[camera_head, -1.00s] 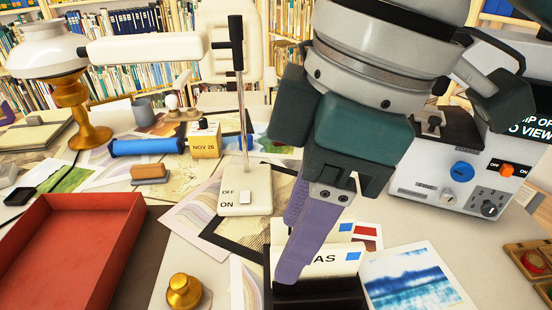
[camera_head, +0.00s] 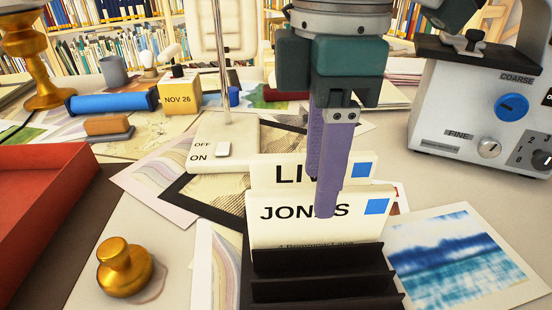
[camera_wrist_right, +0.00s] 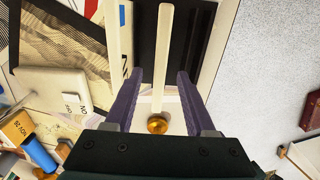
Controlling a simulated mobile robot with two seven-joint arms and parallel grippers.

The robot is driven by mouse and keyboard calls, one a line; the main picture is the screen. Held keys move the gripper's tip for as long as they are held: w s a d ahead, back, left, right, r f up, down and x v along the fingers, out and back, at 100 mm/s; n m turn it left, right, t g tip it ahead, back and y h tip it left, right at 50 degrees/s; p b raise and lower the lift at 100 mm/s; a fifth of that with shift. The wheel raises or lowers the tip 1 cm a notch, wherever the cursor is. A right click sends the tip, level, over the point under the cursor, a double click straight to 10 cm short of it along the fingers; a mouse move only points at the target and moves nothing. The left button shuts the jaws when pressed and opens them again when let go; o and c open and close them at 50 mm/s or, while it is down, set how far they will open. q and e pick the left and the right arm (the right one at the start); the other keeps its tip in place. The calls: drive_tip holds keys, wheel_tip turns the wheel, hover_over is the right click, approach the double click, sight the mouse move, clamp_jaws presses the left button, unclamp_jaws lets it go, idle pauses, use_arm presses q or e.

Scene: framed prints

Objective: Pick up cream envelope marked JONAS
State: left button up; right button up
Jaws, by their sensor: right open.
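The cream envelope marked JONAS (camera_head: 275,232) stands upright in a dark slotted holder (camera_head: 325,290), with a blue square at its upper right. Its top edge shows as a pale strip (camera_wrist_right: 163,60) in the right wrist view. Another cream envelope (camera_head: 272,172), its name partly covered, stands just behind it. My right gripper (camera_head: 320,195) points down with purple fingers open. The near finger is in front of JONAS and covers part of the name; the far finger is between the two envelopes. In the right wrist view the fingers (camera_wrist_right: 158,100) straddle the strip, with gaps on both sides.
A gold knob-topped object (camera_head: 124,268) and a red tray (camera_head: 40,210) are at left. A switch base (camera_head: 222,145) with a thin pole stands behind the holder. A blue print (camera_head: 455,255) lies at right, below a grey instrument (camera_head: 490,110).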

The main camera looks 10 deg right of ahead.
sight(317, 228)
drive_tip(key=f+b, duration=0.1)
drive_tip(key=f, duration=0.3)
drive_tip(key=shift+d+f, duration=0.1)
drive_tip(key=shift+d, duration=0.1)
clamp_jaws()
idle(0.4)
